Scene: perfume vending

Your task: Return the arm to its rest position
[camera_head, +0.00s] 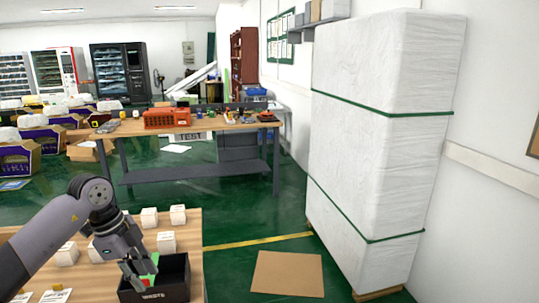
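My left arm comes in from the left, and its grey gripper (137,277) points down at the black box marked "WASTE" (176,293) on the near wooden table. The fingertips are at or just inside the box's left part. A small green and red item (151,264) shows right by the fingers. I cannot tell whether the fingers grip it or whether it lies in the box. The box floor is mostly hidden. My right gripper is out of view.
Several small white boxes (166,242) stand on the near table (189,225) around the gripper. A wrapped white stack (375,140) stands at right, with flat cardboard (287,273) on the green floor. A workbench (195,124) with tools is farther back.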

